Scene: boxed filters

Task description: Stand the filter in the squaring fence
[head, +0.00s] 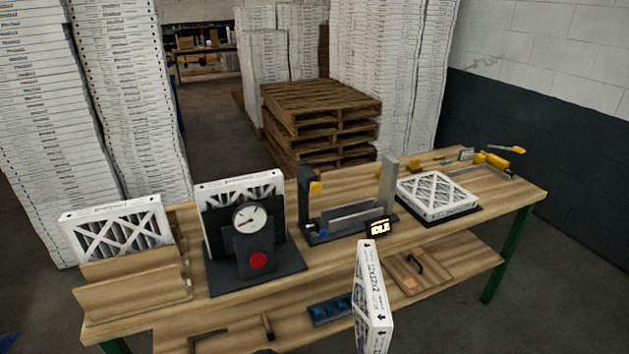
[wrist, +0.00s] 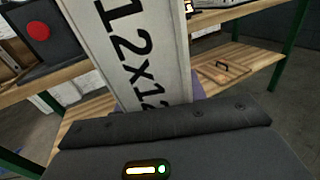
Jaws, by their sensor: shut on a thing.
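A white boxed filter (head: 373,300) stands upright, edge toward me, in the front of the head view, off the bench top. In the wrist view its printed edge (wrist: 145,45) rises from my gripper (wrist: 160,122), which is shut on it; the fingertips are mostly hidden. I cannot tell for sure which fixture is the squaring fence. A wooden stand (head: 133,296) at the bench's left holds an upright filter (head: 117,228). A black frame (head: 350,222) with two uprights stands mid-bench, with an "IDLE" sign (head: 379,227); no filter stands in it.
A black gauge stand (head: 255,262) with a red button holds another filter (head: 240,185). A filter (head: 438,193) lies flat on a dark base at right, near yellow-handled tools (head: 492,160). The lower shelf (head: 455,262) holds small tools. Pallets (head: 320,115) and stacked boxes stand behind.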

